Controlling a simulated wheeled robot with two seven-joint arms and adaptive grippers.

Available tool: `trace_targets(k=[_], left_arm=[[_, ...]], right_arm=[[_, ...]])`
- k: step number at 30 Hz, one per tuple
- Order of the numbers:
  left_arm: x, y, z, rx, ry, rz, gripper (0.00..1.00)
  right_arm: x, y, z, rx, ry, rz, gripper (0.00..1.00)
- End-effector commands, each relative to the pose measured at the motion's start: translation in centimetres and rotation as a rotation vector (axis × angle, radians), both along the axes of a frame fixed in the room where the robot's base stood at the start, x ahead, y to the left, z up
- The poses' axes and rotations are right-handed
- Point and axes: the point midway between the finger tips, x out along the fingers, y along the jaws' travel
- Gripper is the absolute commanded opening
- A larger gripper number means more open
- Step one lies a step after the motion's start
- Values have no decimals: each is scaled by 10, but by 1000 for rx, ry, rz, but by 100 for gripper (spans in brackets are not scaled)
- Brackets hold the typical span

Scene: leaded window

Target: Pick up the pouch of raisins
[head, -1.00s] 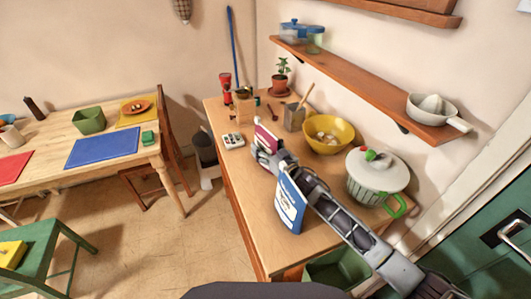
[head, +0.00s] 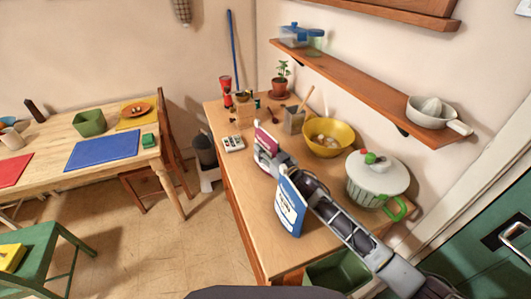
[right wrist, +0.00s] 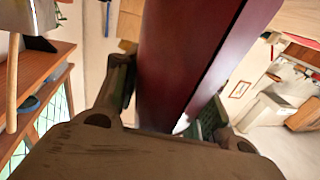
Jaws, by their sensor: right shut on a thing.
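The pouch of raisins, a magenta and dark red pack (head: 266,137), is upright over the wooden counter. My right gripper (head: 262,153) is shut on it. In the right wrist view the dark red pack (right wrist: 185,60) fills the space between my two fingers (right wrist: 165,105). Its printed face is not readable, and I cannot tell whether its base touches the counter. My left gripper is out of view.
A blue and white pack (head: 290,207) stands close beside my right forearm. A lidded white pot (head: 375,182) and a yellow bowl (head: 329,137) are on the right. A white egg-carton-like item (head: 233,143) lies left of the pouch. The wall shelf (head: 365,88) hangs above.

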Motion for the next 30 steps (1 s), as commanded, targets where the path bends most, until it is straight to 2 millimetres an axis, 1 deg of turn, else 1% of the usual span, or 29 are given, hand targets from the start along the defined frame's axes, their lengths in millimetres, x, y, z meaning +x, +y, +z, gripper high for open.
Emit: trace_targets(k=[5, 11, 17, 24, 30], left_arm=[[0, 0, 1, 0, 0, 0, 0], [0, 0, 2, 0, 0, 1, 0], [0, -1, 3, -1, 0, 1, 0], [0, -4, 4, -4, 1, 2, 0], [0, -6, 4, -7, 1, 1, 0]], right_arm=[[1, 0, 7, 0, -4, 0, 8], [0, 0, 25, 1, -4, 1, 8], [0, 0, 58, 1, -7, 2, 8], [0, 0, 106, 1, -7, 1, 8], [0, 0, 143, 1, -5, 1, 8]])
